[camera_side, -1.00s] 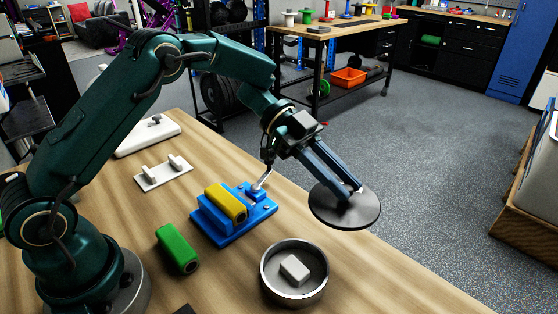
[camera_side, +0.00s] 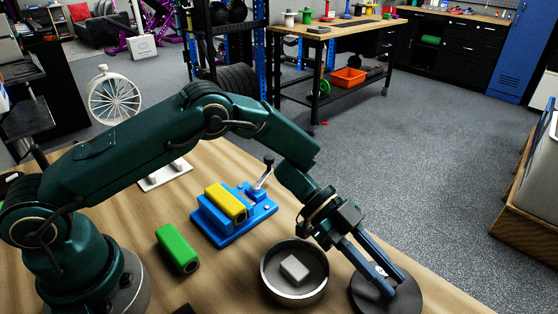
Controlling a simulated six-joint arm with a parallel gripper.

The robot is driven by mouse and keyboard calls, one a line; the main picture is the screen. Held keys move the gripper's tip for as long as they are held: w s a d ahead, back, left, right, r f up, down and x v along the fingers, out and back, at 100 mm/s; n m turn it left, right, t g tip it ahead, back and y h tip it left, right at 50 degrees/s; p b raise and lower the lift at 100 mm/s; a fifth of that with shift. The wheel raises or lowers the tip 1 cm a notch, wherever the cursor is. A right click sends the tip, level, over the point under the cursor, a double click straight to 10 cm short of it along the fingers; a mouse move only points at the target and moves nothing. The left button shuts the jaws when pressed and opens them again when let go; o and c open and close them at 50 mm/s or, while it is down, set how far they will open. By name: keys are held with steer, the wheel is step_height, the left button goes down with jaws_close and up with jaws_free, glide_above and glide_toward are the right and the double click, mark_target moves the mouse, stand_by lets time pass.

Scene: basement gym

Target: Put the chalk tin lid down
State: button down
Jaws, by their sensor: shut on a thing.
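The chalk tin lid (camera_side: 408,296) is a dark round disc at the table's front right. My gripper (camera_side: 383,277) is shut on it near its middle. The lid is low, at or just above the wooden table; I cannot tell whether it touches. The open chalk tin (camera_side: 267,282) is a round dark metal dish just left of the lid. A pale block of chalk (camera_side: 295,268) lies inside it. Part of the lid is hidden behind my fingers.
A blue fixture (camera_side: 240,233) with a yellow block (camera_side: 226,202) and a lever stands behind the tin. A green block (camera_side: 177,250) lies left of the tin. The table (camera_side: 225,290) has bare wood between them. Its right edge runs close behind the lid.

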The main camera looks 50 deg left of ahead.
steer(key=shift+f, duration=0.45)
steer(key=c, duration=0.7)
jaws_free()
steer(key=shift+f, duration=0.1)
